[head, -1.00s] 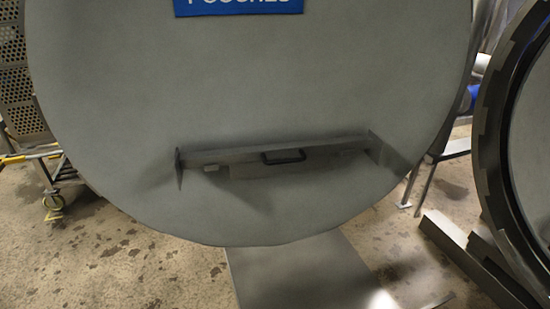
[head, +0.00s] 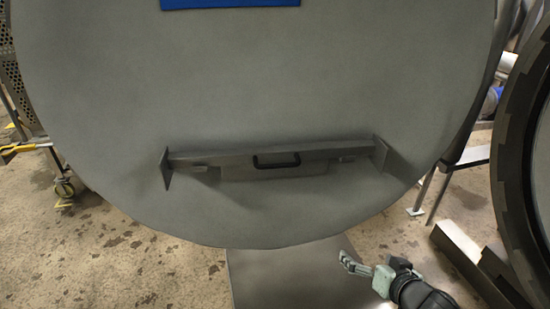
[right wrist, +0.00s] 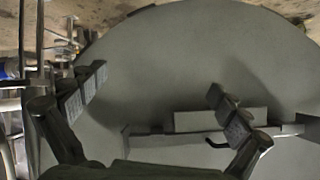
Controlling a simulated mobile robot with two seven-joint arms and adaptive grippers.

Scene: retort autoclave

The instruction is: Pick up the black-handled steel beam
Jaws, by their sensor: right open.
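The steel beam (head: 215,159) lies level along the lower part of a big grey round door, between two end brackets. Its black handle (head: 277,160) sticks out at the middle. In the right wrist view the beam (right wrist: 160,143) appears upside down, with the handle (right wrist: 216,144) partly behind a finger. My right gripper (head: 362,274) is below and to the right of the beam, apart from it. In the right wrist view my right gripper (right wrist: 160,88) is open and empty, its fingers spread wide. My left gripper is not in view.
The round grey door (head: 270,90) fills most of the view, with a blue sign (head: 230,3) at the top. A dark ring-shaped vessel rim (head: 508,190) stands at the right. A metal plate (head: 285,275) lies on the floor below. A wheeled cart stands at far left.

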